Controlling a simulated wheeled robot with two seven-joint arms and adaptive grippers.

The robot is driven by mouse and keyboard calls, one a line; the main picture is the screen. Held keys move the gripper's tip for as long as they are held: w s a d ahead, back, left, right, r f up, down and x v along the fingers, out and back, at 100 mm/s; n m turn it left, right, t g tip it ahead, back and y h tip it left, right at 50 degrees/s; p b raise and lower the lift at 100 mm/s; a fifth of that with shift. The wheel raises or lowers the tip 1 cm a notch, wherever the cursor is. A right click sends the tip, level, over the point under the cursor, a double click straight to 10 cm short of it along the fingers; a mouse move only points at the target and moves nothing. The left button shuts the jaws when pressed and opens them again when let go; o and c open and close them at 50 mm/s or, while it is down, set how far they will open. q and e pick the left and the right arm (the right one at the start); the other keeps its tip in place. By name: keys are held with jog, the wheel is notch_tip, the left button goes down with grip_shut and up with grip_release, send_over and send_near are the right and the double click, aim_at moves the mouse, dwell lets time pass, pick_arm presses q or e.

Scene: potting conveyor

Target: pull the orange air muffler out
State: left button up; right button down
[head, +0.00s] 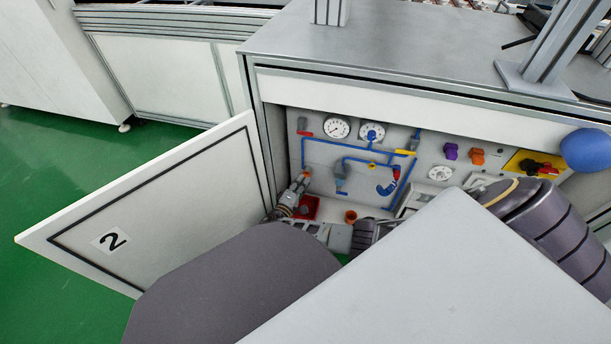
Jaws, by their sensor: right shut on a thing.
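The orange air muffler (307,174) is small in the head view, at the lower left end of the blue piping on the grey panel inside the cabinet. My right gripper (303,182) is at the muffler, its fingers shut on it from below and in front. The fingers hide part of the muffler, and I cannot tell whether it still touches the pipe end. My left gripper does not show.
The open door (160,205) marked 2 stands left of the cabinet opening. A red box (308,207) and an orange-brown cup (351,217) sit low inside. Gauges (337,127), a purple knob (451,151) and an orange knob (477,157) are on the panel. A grey tabletop (420,50) lies above.

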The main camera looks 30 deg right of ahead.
jog(key=shift+s+p+v, duration=0.3)
jog(key=shift+p+v, duration=0.1)
jog(key=shift+v, duration=1.15)
dwell(0.8)
jog(key=shift+d, duration=0.1)
jog(key=shift+s, duration=0.2)
jog(key=shift+v, duration=1.25)
jog(key=shift+s+p, duration=0.15)
jog(key=shift+p, duration=0.15)
jog(key=shift+n, duration=0.3)
